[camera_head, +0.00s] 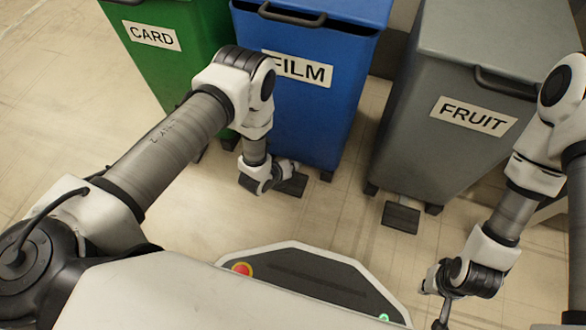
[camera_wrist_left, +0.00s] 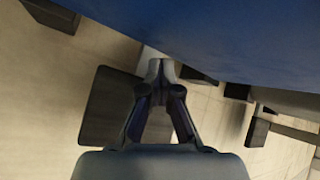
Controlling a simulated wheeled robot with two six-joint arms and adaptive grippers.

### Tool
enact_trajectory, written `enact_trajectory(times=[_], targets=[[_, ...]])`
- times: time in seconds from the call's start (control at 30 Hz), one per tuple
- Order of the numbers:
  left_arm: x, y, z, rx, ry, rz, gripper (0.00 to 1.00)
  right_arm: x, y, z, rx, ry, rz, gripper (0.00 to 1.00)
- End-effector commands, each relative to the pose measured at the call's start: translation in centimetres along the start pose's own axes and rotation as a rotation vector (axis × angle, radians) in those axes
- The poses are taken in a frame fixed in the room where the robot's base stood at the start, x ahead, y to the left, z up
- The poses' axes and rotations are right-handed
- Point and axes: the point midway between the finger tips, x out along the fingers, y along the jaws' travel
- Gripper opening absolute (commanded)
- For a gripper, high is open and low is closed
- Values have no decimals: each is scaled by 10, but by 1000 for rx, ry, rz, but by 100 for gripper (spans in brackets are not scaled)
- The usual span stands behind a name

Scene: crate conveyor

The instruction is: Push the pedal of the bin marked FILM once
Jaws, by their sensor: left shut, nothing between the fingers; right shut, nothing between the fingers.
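The blue FILM bin (camera_head: 310,110) stands at the middle of the head view, its label partly behind my left arm. Its dark pedal (camera_head: 293,185) sticks out low at the front, partly hidden by my left wrist. In the left wrist view the pedal (camera_wrist_left: 108,108) is a dark plate below the blue wall (camera_wrist_left: 210,30). My left gripper (camera_wrist_left: 160,70) is shut and empty, its tips over the pedal's right edge in that view. I cannot tell whether they touch it. My right gripper (camera_head: 441,322) is shut and empty at the bottom right, away from the bins.
The green CARD bin (camera_head: 165,65) stands to the left, close to the FILM bin. The grey FRUIT bin (camera_head: 450,110) stands to the right, with its own pedal (camera_head: 401,217) in front. The floor between the FILM and FRUIT pedals is clear.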

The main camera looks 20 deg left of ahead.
Motion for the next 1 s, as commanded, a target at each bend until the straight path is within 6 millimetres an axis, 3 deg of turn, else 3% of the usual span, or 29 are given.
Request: enact_trajectory(times=[0.03,1.0], targets=[[0,5,-8,-2,16,10,0,2,0,0,0,0,0,0],[7,12,-18,-2,23,12,0,10,0,0,0,0,0,0]])
